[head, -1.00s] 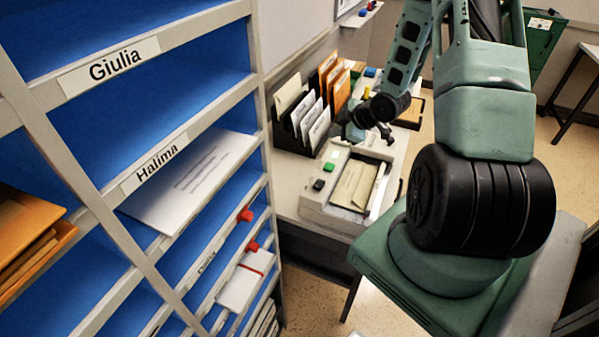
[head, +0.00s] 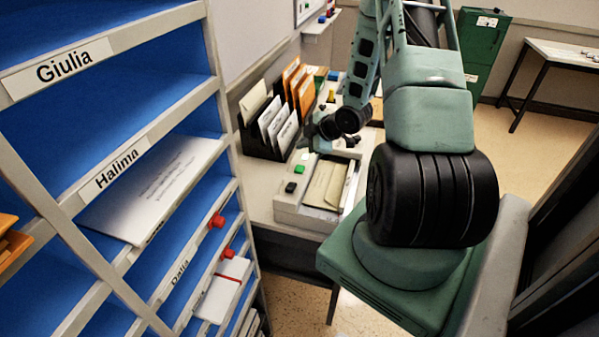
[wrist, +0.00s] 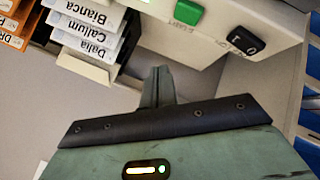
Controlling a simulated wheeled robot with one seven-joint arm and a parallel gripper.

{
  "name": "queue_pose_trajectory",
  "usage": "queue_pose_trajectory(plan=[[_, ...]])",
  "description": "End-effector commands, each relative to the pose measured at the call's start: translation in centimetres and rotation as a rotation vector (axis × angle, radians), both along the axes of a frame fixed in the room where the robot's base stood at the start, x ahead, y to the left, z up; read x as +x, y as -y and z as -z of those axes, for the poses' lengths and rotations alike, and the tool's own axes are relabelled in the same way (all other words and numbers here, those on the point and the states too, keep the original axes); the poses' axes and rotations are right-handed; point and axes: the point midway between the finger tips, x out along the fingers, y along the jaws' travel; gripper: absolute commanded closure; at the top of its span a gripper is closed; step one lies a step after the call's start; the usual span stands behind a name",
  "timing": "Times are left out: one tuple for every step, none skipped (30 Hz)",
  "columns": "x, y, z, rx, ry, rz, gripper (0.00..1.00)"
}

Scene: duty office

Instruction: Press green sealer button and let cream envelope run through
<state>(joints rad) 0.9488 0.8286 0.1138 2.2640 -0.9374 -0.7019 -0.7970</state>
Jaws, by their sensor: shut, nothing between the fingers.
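The sealer (head: 285,214) is a pale machine on the desk, with a green button (head: 299,169) and a black button (head: 290,187) at its left side. The cream envelope (head: 326,186) lies in its bed. In the wrist view, the green button (wrist: 188,12) is at the top edge with lettering beside it, and the black button (wrist: 243,40) is to its right. My gripper (wrist: 158,72) is shut and empty, its fingertips apart from the green button. In the head view my gripper (head: 308,134) is behind the buttons, partly hidden by my wrist.
A black sorter (head: 252,139) with white and orange envelopes stands behind the sealer. Its name-labelled white envelopes (wrist: 95,35) are left of my fingers in the wrist view. Blue pigeonholes (head: 150,80) fill the left.

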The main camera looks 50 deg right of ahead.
Motion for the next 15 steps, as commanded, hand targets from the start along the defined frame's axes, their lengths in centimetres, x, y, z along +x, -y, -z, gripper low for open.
queue_pose_trajectory(plan=[[0.0, 0.0, 1.3, 0.001, 0.000, 0.001, 1.00], [0.0, 0.0, 1.8, 0.001, 0.000, 0.001, 1.00], [0.0, 0.0, 2.4, 0.002, 0.000, 0.002, 1.00], [0.0, 0.0, 2.8, 0.003, -0.001, 0.002, 1.00], [0.0, 0.0, 3.3, 0.003, -0.001, 0.002, 1.00], [0.0, 0.0, 3.8, 0.003, -0.001, 0.002, 1.00], [0.0, 0.0, 4.2, 0.002, -0.001, 0.001, 1.00], [0.0, 0.0, 4.6, 0.001, -0.001, 0.000, 1.00], [0.0, 0.0, 5.1, 0.001, -0.001, 0.000, 1.00], [0.0, 0.0, 5.3, 0.001, -0.001, 0.000, 1.00], [0.0, 0.0, 5.6, 0.001, -0.001, 0.001, 1.00], [0.0, 0.0, 5.8, 0.000, -0.001, 0.001, 1.00], [0.0, 0.0, 5.9, 0.000, -0.001, 0.001, 1.00], [0.0, 0.0, 6.0, 0.000, -0.001, 0.001, 1.00], [0.0, 0.0, 6.1, 0.000, -0.001, 0.001, 1.00]])
